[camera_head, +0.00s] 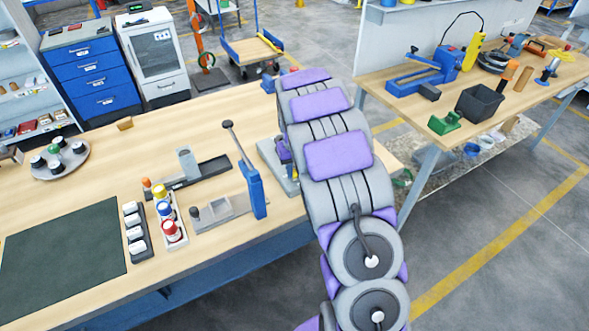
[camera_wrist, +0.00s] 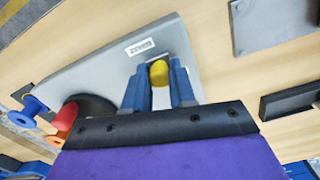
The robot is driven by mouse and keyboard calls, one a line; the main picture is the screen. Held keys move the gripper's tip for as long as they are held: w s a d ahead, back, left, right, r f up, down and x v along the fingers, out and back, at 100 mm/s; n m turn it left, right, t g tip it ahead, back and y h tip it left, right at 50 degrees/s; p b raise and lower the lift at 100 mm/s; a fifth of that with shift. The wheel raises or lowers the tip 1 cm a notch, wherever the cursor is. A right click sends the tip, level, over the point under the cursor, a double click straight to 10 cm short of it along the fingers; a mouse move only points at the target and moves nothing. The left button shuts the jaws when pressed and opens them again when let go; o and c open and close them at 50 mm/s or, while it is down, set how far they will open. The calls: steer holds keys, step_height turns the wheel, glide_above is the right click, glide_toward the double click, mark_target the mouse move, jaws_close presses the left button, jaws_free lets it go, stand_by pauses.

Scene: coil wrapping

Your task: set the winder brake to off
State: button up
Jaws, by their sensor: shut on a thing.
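The winder's grey base plate (camera_wrist: 105,62) lies on the wooden table, with a small white label (camera_wrist: 140,47) whose text I cannot read surely. A yellow knob (camera_wrist: 159,73), apparently the brake's handle, stands on it. My gripper (camera_wrist: 160,84) has its two blue fingers shut on this knob, one on each side. The knob's lower part is hidden, and its setting cannot be told. In the head view part of the grey base (camera_head: 267,153) shows beside my arm, which hides the knob and the fingers.
A red handle (camera_wrist: 67,116), a dark round part and a blue spool (camera_wrist: 30,108) sit at the left in the wrist view. A blue lever stand (camera_head: 253,188) rises from the table left of my arm. Bottles (camera_head: 171,231) and a dark mat (camera_head: 62,258) lie farther left.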

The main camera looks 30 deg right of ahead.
jaws_close()
steer(key=shift+a, duration=0.1)
steer(key=d+p, duration=0.1)
steer(key=d, duration=0.2)
steer(key=shift+w+d+r+p, duration=0.1)
steer(key=shift+w+d+p, duration=0.05)
steer(key=shift+d+p, duration=0.25)
steer(key=shift+a, duration=0.15)
steer(key=shift+o, duration=1.6)
jaws_free()
steer(key=o, duration=0.4)
steer(key=shift+d, duration=0.3)
steer(key=shift+o, duration=0.2)
steer(key=shift+a, duration=0.1)
